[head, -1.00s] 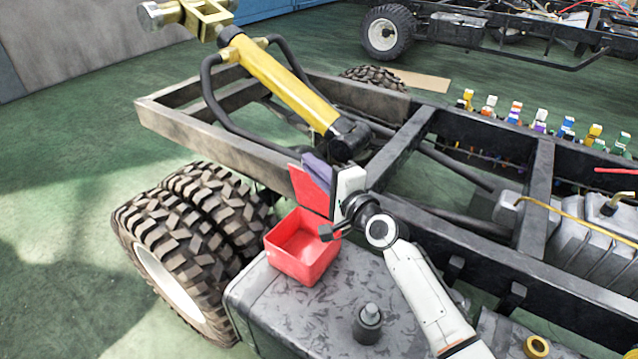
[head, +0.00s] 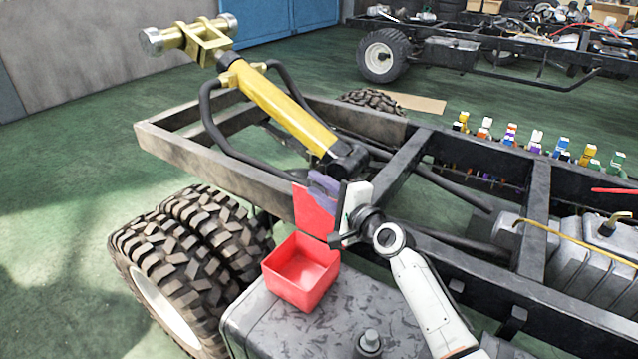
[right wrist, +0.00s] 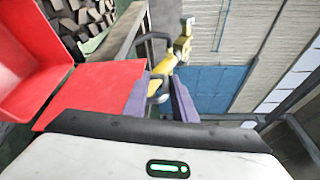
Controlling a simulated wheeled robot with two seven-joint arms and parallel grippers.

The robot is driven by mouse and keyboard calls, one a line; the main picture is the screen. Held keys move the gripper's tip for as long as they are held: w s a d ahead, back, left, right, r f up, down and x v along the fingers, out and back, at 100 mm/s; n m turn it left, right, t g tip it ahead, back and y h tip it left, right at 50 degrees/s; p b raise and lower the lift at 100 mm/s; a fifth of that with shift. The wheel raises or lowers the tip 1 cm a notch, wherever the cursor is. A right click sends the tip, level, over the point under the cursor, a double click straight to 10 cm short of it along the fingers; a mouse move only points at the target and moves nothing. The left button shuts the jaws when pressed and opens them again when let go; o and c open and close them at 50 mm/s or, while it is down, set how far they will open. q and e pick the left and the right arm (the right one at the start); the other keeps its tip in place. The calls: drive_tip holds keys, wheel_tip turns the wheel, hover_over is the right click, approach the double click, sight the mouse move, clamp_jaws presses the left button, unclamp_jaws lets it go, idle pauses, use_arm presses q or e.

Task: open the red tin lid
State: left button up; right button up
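The red tin (head: 288,290) is an open-topped box on the grey tank, and I see into its empty inside. Its red lid (head: 313,211) stands up steeply at the far side, clear of the opening. My right gripper (head: 322,183) is beside the lid's right edge, with purple fingers. In the right wrist view, the lid (right wrist: 98,90) lies left of the fingers, and the tin (right wrist: 30,60) is at the far left. The right gripper (right wrist: 160,98) is open there, with a clear gap between its fingers. It is close to the lid; contact cannot be told. My left gripper is not in view.
The tin stands on a grey tank (head: 262,322) beside the dark chassis frame (head: 230,152). A dark bottle-like part (head: 369,343) is at the tank's front. Large tyres (head: 200,238) are at left and a yellow cylinder (head: 280,112) is behind. Green floor is clear at far left.

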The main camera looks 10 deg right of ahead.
drive_tip(key=shift+r, duration=0.2)
drive_tip(key=f+p+v, duration=0.1)
drive_tip(key=v, duration=0.9)
drive_tip(key=shift+r, duration=0.45)
drive_tip(key=shift+s+d, duration=0.1)
drive_tip(key=shift+s, duration=0.05)
